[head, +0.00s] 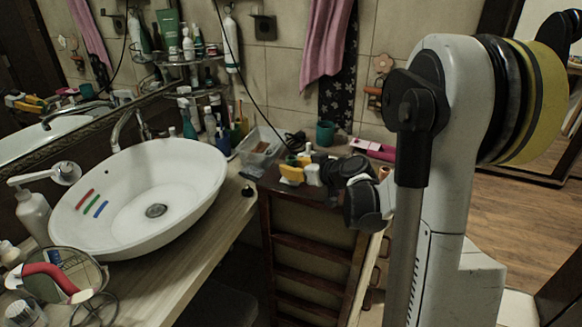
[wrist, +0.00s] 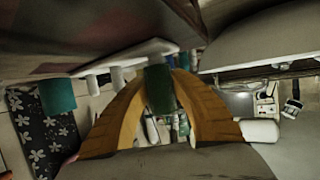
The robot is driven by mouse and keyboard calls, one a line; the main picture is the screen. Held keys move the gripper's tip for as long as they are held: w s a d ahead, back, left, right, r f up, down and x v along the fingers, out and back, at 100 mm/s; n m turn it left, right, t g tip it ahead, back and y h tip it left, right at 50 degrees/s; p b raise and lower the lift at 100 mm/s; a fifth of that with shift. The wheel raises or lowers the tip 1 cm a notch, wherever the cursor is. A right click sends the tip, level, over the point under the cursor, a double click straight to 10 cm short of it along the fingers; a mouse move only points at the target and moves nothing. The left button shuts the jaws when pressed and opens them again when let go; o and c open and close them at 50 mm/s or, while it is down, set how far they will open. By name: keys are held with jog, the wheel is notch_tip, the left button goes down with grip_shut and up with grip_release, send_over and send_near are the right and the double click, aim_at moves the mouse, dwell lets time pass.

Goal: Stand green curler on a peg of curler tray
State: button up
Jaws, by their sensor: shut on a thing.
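My gripper (wrist: 160,110) has two yellow fingers, closed on the green curler (wrist: 159,88), which sits between the fingertips in the wrist view. In the head view my gripper (head: 291,172) is low over the top of a dark wooden shelf unit, and a small bit of green shows by its fingers. A pale strip in the wrist view, seemingly the curler tray (wrist: 150,49), carries short white pegs (wrist: 117,78). The curler's far end is close to this strip. I cannot tell whether they touch or whether a peg is inside the curler.
A teal cup (head: 325,133) stands behind my gripper; it also shows in the wrist view (wrist: 57,97). A pink object (head: 374,150) lies to the right. A clear bin (head: 259,147) is to the left, beside the white basin (head: 190,165). The dark shelf unit (head: 305,240) is below.

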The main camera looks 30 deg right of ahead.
jog(key=shift+f+b, duration=0.35)
jog(key=shift+f, duration=0.1)
jog(key=o, duration=0.8)
jog(key=v, duration=1.2)
jog(key=shift+r, duration=0.15)
